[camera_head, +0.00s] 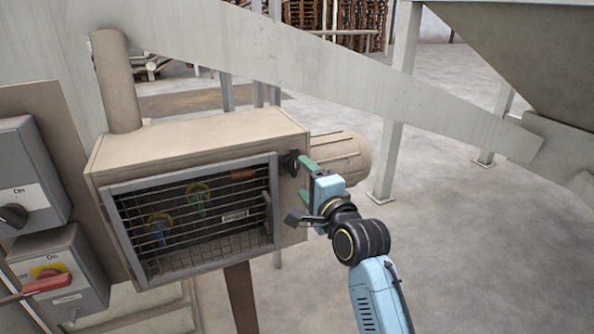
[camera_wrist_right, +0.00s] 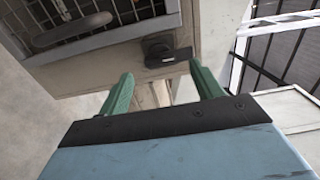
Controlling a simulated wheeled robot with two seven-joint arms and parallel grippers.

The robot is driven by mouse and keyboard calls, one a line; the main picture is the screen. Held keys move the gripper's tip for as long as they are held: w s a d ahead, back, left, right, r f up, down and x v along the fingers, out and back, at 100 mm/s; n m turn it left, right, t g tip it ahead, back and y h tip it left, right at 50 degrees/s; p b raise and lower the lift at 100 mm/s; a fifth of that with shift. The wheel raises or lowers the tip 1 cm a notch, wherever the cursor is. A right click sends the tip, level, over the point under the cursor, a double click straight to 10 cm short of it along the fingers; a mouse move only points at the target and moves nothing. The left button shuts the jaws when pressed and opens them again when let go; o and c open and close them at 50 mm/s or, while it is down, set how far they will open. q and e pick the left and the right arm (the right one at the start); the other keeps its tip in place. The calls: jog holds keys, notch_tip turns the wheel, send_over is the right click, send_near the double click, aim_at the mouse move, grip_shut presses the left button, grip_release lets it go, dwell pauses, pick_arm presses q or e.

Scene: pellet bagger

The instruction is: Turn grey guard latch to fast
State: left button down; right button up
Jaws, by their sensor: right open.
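The guard latch (camera_head: 289,162) is a small dark grey piece on the front of the beige box, at the upper right of the mesh guard (camera_head: 278,228). I cannot read any latch marking. My left gripper is not in view.
The guard's bar handle (camera_wrist_right: 72,31) is left of the latch in the wrist view. Switch boxes with a black knob (camera_head: 13,215) and a red handle (camera_head: 48,284) are at the left. A beige motor (camera_head: 340,155) sticks out behind my gripper.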

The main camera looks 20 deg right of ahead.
aim_at(295, 169)
jog(key=shift+w+a, duration=0.15)
jog(key=shift+w, duration=1.05)
jog(key=shift+w+a, duration=0.15)
jog(key=shift+w, duration=1.05)
jog(key=shift+c, duration=0.4)
jog(key=c, duration=0.9)
